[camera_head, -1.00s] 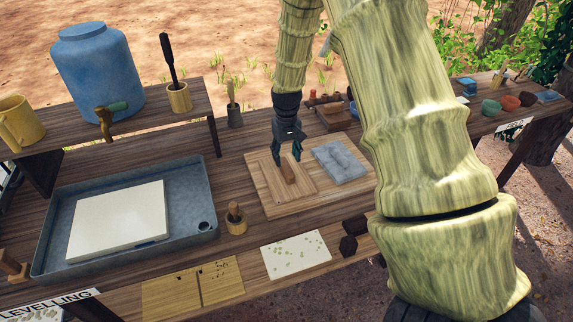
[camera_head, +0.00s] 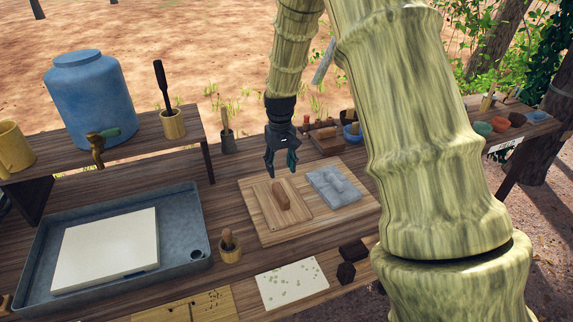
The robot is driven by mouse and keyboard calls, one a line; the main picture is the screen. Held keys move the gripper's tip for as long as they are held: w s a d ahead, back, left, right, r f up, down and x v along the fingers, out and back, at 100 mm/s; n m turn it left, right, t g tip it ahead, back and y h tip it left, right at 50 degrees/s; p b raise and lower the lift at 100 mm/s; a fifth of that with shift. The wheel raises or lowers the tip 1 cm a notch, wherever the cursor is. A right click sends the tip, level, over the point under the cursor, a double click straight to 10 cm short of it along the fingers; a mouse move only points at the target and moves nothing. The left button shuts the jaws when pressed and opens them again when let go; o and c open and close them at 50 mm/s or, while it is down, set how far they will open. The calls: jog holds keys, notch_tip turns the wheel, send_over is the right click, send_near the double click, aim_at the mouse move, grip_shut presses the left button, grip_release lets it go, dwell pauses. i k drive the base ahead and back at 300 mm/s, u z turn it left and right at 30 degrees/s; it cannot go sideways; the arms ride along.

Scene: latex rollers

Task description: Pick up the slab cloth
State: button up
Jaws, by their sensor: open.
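A grey folded cloth (camera_head: 334,189), which looks like the slab cloth, lies flat on the right part of a light wooden board (camera_head: 262,234). My gripper (camera_head: 282,170) points down, open and empty, above the back edge of that board, to the left of the cloth. Below it, a smaller wooden plate (camera_head: 296,208) with a brown handle block (camera_head: 280,196) lies on the left part of the board. The cloth is fully in view, and my gripper looks apart from it.
A grey tray (camera_head: 190,215) with a white slab (camera_head: 105,250) is at left. A brown box (camera_head: 328,140) and blue bowl (camera_head: 352,132) are behind.

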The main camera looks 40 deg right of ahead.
aim_at(338, 192)
jog(key=z, duration=1.45)
